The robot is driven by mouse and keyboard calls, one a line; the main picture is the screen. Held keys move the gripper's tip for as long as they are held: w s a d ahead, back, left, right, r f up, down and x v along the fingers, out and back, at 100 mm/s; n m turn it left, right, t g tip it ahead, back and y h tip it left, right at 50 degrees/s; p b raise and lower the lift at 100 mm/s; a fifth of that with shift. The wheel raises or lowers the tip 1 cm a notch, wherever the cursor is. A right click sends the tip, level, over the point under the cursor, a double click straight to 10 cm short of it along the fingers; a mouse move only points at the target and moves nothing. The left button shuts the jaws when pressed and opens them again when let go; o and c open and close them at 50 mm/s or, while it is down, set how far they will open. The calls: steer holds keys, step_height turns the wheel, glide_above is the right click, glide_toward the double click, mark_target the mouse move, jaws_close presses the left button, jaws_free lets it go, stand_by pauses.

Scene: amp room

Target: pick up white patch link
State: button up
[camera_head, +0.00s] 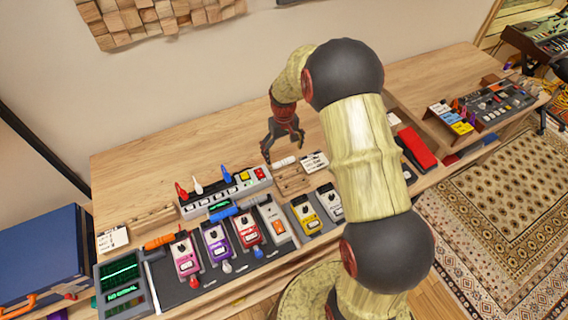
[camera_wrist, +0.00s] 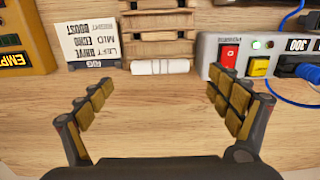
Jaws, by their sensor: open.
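A small white cylinder, which looks like the white patch link (camera_wrist: 159,67), lies crosswise on the wooden tabletop against the front end of a slatted wooden rack (camera_wrist: 158,35). The white link also shows in the head view (camera_head: 284,161), just below my fingertips. My gripper (camera_wrist: 160,95) is open and empty. In the wrist view its two fingers stand wide apart, with the link beyond them and roughly centred between them. In the head view my gripper (camera_head: 284,148) hangs over the table at the back of the rack.
A labelled card (camera_wrist: 90,43) stands left of the link. A grey power strip (camera_wrist: 267,60) with a red switch and blue cable is close on the right. Several pedals, including a pink one (camera_head: 184,257), line the front. Bare tabletop (camera_head: 170,150) lies behind.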

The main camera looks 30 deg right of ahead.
mark_target(284, 161)
step_height(284, 161, down, 4)
steer(key=shift+f+b, duration=0.15)
steer(key=shift+b, duration=0.3)
steer(key=shift+c, duration=1.2)
steer(key=c, duration=1)
